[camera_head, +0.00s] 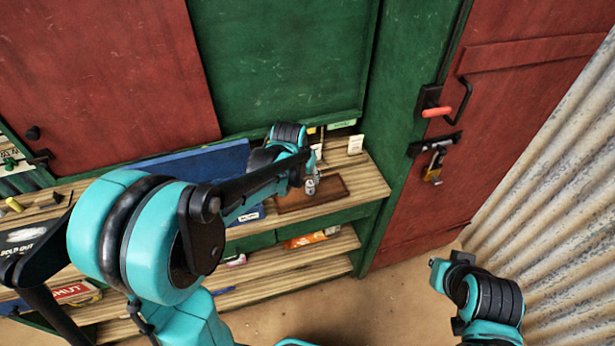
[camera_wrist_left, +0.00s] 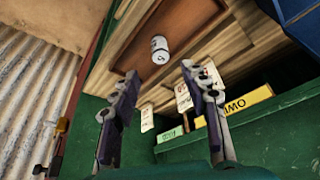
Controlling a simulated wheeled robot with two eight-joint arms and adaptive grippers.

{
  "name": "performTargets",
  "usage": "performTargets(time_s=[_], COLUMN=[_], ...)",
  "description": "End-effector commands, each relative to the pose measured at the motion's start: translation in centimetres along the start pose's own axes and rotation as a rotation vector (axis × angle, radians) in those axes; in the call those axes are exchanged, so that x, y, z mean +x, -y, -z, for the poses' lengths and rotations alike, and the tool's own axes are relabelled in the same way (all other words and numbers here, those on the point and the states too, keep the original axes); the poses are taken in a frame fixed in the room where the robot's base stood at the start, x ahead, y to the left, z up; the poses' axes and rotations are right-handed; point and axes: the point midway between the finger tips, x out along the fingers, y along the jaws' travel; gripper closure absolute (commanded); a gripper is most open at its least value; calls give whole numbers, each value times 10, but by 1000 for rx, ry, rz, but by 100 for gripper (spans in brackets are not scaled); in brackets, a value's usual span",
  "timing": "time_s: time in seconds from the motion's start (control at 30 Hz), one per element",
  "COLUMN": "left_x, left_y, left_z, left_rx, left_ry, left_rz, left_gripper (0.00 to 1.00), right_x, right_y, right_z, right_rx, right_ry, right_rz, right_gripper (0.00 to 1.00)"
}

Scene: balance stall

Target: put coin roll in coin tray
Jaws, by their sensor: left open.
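A small white-and-grey cylinder, seemingly the coin roll (camera_head: 310,186), shows at the brown wooden coin tray (camera_head: 329,190) on the counter. In the left wrist view the coin roll (camera_wrist_left: 160,48) overlaps the edge of the tray (camera_wrist_left: 138,17); I cannot tell if it rests on the tray floor. My left gripper (camera_head: 311,166) is above the counter close to the tray. In the left wrist view, the left gripper (camera_wrist_left: 163,82) has its fingers spread, with a gap between them and the roll.
White cards (camera_head: 355,144) and a yellow box (camera_wrist_left: 247,101) stand at the back of the counter. Shelves below hold packets (camera_head: 305,239). A red door (camera_head: 490,110) and corrugated wall (camera_head: 555,180) stand at right.

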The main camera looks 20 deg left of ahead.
Motion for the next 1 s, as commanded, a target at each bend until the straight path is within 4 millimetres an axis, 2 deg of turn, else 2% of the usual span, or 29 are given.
performTargets(time_s=[0.17, 0.27, 0.37, 0.5, 0.6, 0.8, 1.0], left_x=[-18, -37, -67, -108, -128, -145, -146], left_y=[0, -2, -5, -9, -12, -16, -17], left_z=[-2, -12, -32, -72, -103, -151, -170], left_rx=[-1, -6, -16, -33, -44, -62, -69], left_ry=[-4, -20, -49, -103, -142, -202, -226], left_rz=[1, 4, 10, 20, 26, 34, 36], left_gripper=[55, 55, 55, 55, 55, 55, 55], right_x=[-3, -3, -3, -3, -3, -3, -3], right_y=[0, 0, 0, 0, 0, 0, 0], right_z=[2, 2, 2, 2, 2, 2, 2], right_rx=[0, 0, 0, 0, 0, 0, 0], right_ry=[0, 0, 0, 0, 0, 0, 0], right_rz=[0, 0, 0, 0, 0, 0, 0], right_gripper=[100, 100, 100, 100, 100, 100, 100])
